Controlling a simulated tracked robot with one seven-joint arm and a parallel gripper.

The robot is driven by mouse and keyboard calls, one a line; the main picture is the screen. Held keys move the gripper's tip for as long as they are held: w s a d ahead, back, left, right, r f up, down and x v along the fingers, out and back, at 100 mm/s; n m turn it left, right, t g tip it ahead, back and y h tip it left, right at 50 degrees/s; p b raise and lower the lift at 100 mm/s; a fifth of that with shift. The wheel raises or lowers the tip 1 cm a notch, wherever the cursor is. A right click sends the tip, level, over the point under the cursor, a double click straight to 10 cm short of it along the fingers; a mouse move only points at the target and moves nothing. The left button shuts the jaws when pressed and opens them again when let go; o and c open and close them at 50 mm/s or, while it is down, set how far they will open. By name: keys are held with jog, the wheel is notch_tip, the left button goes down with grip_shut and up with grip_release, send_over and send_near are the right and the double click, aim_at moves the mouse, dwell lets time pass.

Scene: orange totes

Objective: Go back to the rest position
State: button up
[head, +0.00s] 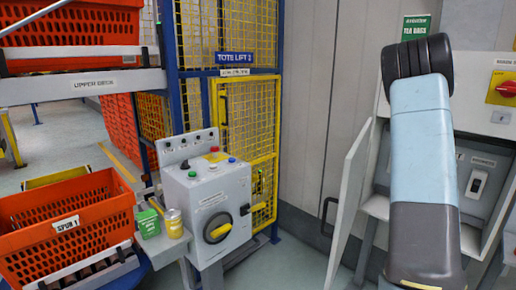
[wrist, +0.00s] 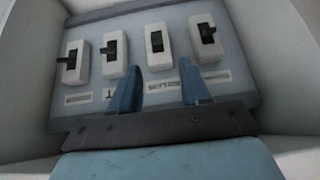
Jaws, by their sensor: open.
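My gripper (wrist: 159,66) shows in the wrist view with two blue fingers apart and nothing between them. Its fingers point at a grey panel (wrist: 150,22) inside a pale cabinet, with a row of several white switches with black levers. The fingertips lie just below the middle switches in the picture; I cannot tell whether they touch the panel. In the head view my arm reaches up in front of the cabinet (head: 493,130) at the right, and my gripper is hidden there. One switch (head: 477,183) shows beside my arm.
The open cabinet door (head: 347,205) stands just left of my arm. A grey control box (head: 209,205) with a rotary knob stands further left. An orange tote (head: 65,245), a green box (head: 148,223) and a yellow jar (head: 173,223) are at the left.

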jog(key=s+a+r+n+y, duration=0.15)
jog(key=s+a+r, duration=0.35)
jog(key=a, duration=0.5)
jog(key=s+a+r+n+t+y, duration=0.1)
jog(key=s+a+r+n, duration=0.15)
jog(key=s+a, duration=0.7)
jog(key=s+a+r+n+y, duration=0.1)
jog(key=s+a+r, duration=0.4)
jog(key=a, duration=0.6)
jog(key=s+a+f+n, duration=0.2)
jog(key=s+a, duration=0.6)
jog(key=s, duration=0.4)
jog(key=s+a+f+n+y, duration=0.1)
jog(key=s+a+f, duration=0.3)
jog(key=s+a, duration=0.4)
jog(key=s+n, duration=0.1)
jog(key=s, duration=0.3)
jog(key=shift+a+n, duration=0.25)
jog(key=shift+n, duration=0.15)
